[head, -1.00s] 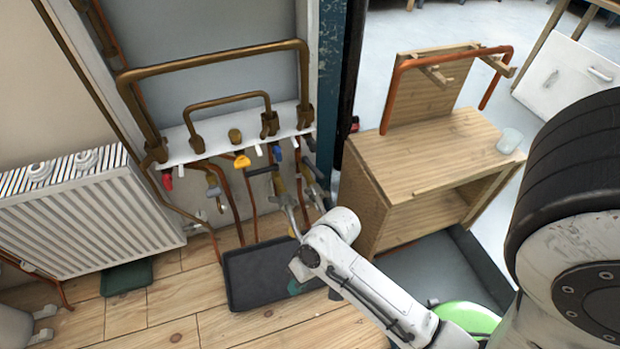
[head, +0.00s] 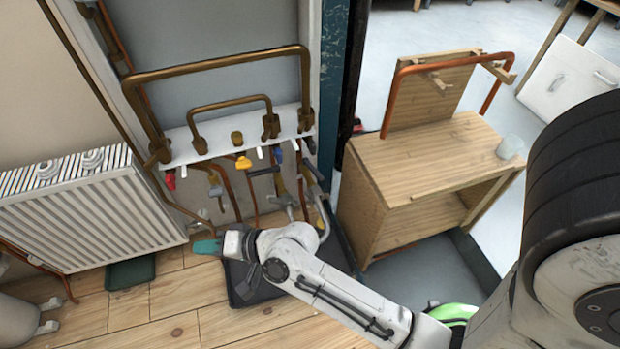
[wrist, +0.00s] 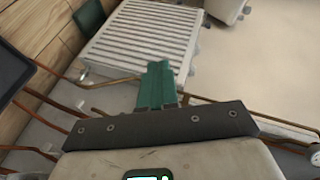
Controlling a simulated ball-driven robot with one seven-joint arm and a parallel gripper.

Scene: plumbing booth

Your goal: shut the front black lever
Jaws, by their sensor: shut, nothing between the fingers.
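Two black levers show in the head view among the valves below the white shelf. One black lever (head: 263,171) lies nearly crosswise, and the other black lever (head: 315,172) slants down at the right near the blue post. I cannot tell for sure which is the front one. My gripper (head: 207,247) has teal fingers, points left, and is below and left of both levers, apart from them. In the wrist view its fingers (wrist: 157,84) are together with nothing between them, and neither lever can be made out there.
A yellow-handled valve (head: 243,163) and a red handle (head: 170,181) hang from the same pipe row. A white radiator (head: 95,215) stands left. A dark tray (head: 262,290) lies on the floor under my arm. A wooden cabinet (head: 430,165) stands right.

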